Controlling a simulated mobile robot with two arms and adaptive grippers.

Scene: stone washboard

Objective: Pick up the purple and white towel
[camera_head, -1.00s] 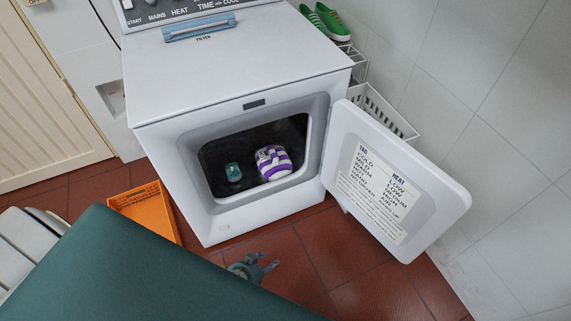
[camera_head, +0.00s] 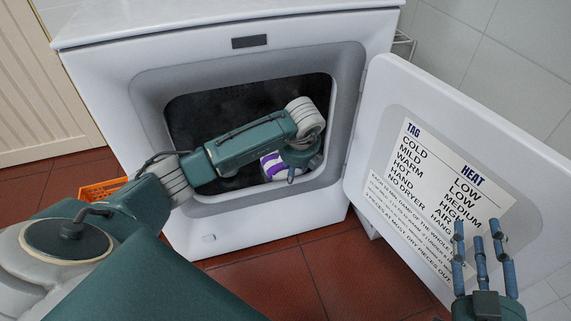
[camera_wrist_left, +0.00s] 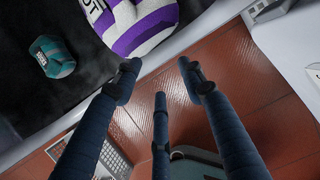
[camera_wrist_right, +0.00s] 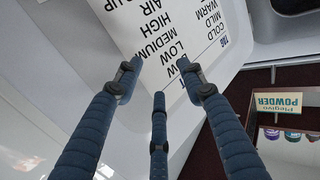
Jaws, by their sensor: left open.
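The purple and white towel (camera_head: 271,168) lies rolled up inside the open machine, partly hidden behind my left arm in the head view. In the left wrist view the towel (camera_wrist_left: 140,22) sits at the top, beyond the fingertips. My left gripper (camera_wrist_left: 156,84) is open and empty, with its spread fingers apart from the towel. In the head view the left hand is at the machine's opening, its fingers mostly hidden. My right gripper (camera_head: 479,238) is open and empty in front of the machine's open door.
The open door (camera_head: 372,188) with a printed label stands right of the opening. A small teal item (camera_wrist_left: 52,56) lies in the dark drum beside the towel. An orange basket (camera_head: 98,191) is on the tiled floor at left. A powder box (camera_wrist_right: 283,103) shows in the right wrist view.

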